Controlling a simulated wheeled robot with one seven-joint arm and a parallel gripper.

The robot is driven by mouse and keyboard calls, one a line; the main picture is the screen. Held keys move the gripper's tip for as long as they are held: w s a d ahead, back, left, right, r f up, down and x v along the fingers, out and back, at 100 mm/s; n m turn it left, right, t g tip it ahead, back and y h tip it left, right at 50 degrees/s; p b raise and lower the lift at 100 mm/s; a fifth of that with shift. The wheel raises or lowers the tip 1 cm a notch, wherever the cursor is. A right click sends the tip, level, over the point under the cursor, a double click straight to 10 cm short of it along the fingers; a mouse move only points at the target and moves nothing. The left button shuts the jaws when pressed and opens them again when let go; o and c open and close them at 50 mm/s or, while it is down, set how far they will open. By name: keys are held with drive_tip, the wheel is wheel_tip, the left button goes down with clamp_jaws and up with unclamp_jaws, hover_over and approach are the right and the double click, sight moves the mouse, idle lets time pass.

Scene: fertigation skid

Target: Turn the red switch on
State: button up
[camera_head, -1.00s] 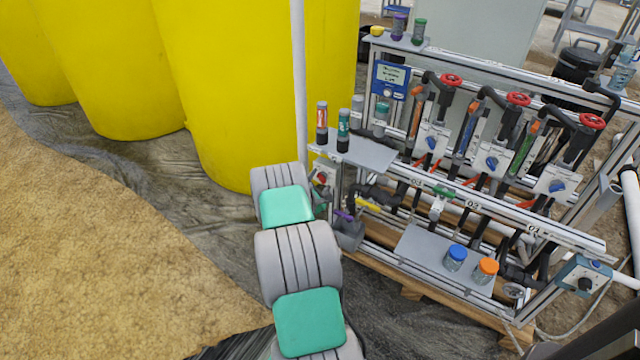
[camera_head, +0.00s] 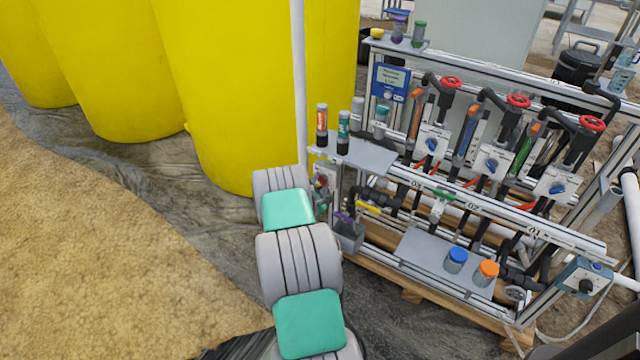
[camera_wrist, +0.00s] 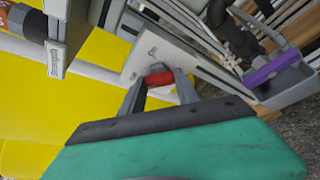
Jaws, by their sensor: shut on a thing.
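The red switch (camera_wrist: 158,78) sits on a pale grey plate (camera_wrist: 150,48) in the wrist view. My gripper (camera_wrist: 159,84) reaches up to the plate, with one finger on each side of the switch, and is shut on it. The fingers cover parts of its sides, so its exact angle is hard to read. In the head view the switch (camera_head: 320,181) shows only as a small reddish spot at the left end of the skid. My arm hides most of the gripper there.
Yellow tanks (camera_head: 250,90) stand behind and left of my arm. A thin white pole (camera_head: 299,80) rises close by. A grey shelf (camera_head: 370,157) with bottles is just above the switch. A purple-handled valve (camera_wrist: 272,66) is to its right in the wrist view.

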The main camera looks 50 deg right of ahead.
clamp_jaws()
drive_tip(key=shift+f+b, duration=0.15)
drive_tip(key=shift+b, duration=0.2)
drive_tip(key=shift+f+m+b, duration=0.1)
drive_tip(key=shift+m+b, duration=0.4)
drive_tip(key=shift+b, duration=0.05)
drive_tip(key=shift+f+m+t+h+b, duration=0.1)
drive_tip(key=shift+m+t+h+b, duration=0.55)
drive_tip(key=shift+m+b, duration=2.45)
drive_tip(key=shift+f+m+t+h+b, duration=0.1)
drive_tip(key=shift+m+h+b, duration=1.1)
drive_tip(key=shift+m+b, duration=1.95)
drive_tip(key=shift+m+t+h+b, duration=0.35)
drive_tip(key=shift+m+h+b, duration=1)
drive_tip(key=shift+b, duration=3.05)
drive_tip(key=shift+m, duration=0.5)
drive_tip(key=o, duration=1.2)
unclamp_jaws()
